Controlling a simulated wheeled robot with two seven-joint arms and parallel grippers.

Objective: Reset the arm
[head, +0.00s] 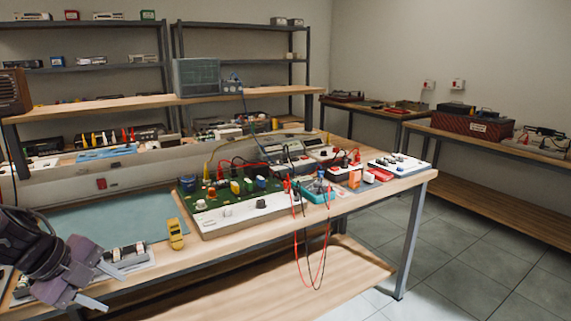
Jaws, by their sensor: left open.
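My left gripper (108,286) is at the lower left of the head view, in front of the workbench's near edge. Its two fingers are spread apart with nothing seen between them. My left arm comes in from the left edge. My right gripper is not in view.
A side table (490,147) stands right. Tiled floor (460,265) between is clear.

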